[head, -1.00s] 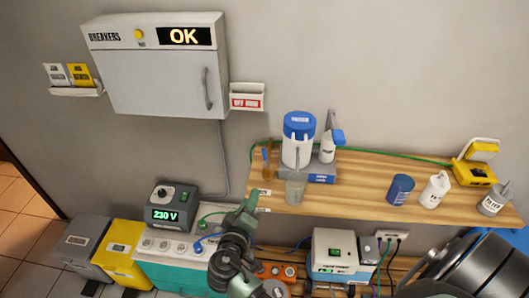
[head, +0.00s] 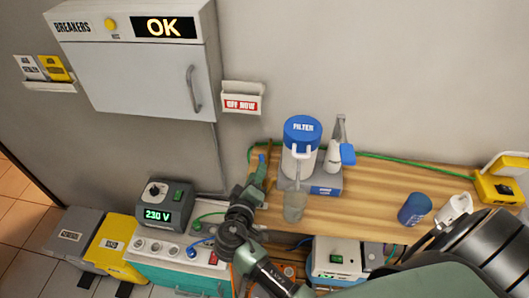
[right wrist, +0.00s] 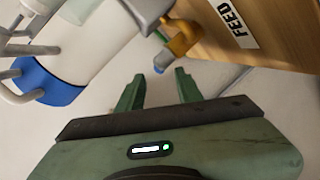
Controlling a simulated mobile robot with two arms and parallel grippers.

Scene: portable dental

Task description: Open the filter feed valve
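The filter (head: 299,160) is a white canister with a blue cap, standing on the wooden shelf. The feed valve, with an orange body and a blue-tipped handle (head: 262,162), is at the shelf's left end. In the right wrist view the orange valve (right wrist: 182,40) is beside a FEED label (right wrist: 232,28), and its blue tip lies just beyond my fingertips. My right gripper (head: 253,182) is just below the valve in the head view. In the wrist view this gripper (right wrist: 157,80) is open, with nothing between its fingers. My left gripper is not in view.
A clear cup (head: 294,207) stands near the shelf's front edge (head: 345,238), close to my right gripper. A 230 V unit (head: 163,206) is below left. A breaker cabinet (head: 135,75) showing OK hangs on the wall. A blue cup (head: 414,209) is farther right.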

